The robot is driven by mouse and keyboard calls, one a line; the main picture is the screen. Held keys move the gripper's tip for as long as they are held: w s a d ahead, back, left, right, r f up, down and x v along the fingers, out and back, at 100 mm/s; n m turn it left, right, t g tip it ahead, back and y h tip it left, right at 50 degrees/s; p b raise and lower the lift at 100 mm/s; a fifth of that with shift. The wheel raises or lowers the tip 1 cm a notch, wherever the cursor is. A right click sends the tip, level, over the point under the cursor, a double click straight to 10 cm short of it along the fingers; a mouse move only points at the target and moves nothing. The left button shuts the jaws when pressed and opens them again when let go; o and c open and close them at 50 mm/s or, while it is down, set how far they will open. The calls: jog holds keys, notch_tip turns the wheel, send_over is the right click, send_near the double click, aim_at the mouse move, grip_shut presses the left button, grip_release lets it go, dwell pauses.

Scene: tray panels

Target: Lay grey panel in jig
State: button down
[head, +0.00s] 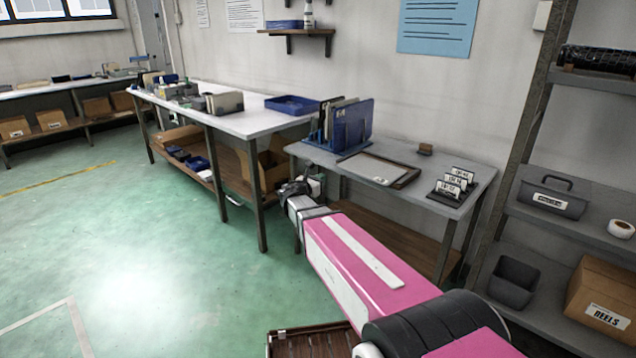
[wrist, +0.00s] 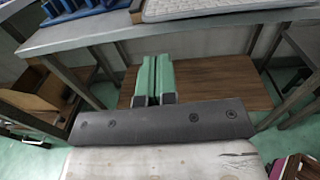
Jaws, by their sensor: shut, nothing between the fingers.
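A blue rack (head: 322,138) stands at the back left of the small grey table. It holds upright panels: a blue panel (head: 356,124) in front and greyish ones (head: 338,106) behind, partly hidden. A flat brown-rimmed frame (head: 407,178), which looks like the jig, lies right of the rack. Its inside is pale; I cannot tell whether a panel lies in it. My gripper (wrist: 154,62) has green fingers pressed together, empty, in front of the table and below its top. In the head view the gripper end is small and its fingers are unclear.
The small table (head: 320,154) has a front edge above my fingers and a wooden lower shelf (wrist: 205,85). A black stand with white labelled cards (head: 455,185) is at its right. A long workbench (head: 250,122) stands left, a shelf unit (head: 560,220) right. Green floor is open at left.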

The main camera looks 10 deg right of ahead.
aim_at(340, 167)
jog(key=x, duration=0.9)
jog(key=shift+w+d, duration=0.1)
jog(key=x, duration=0.3)
jog(key=shift+w+d, duration=0.1)
jog(key=shift+w, duration=0.05)
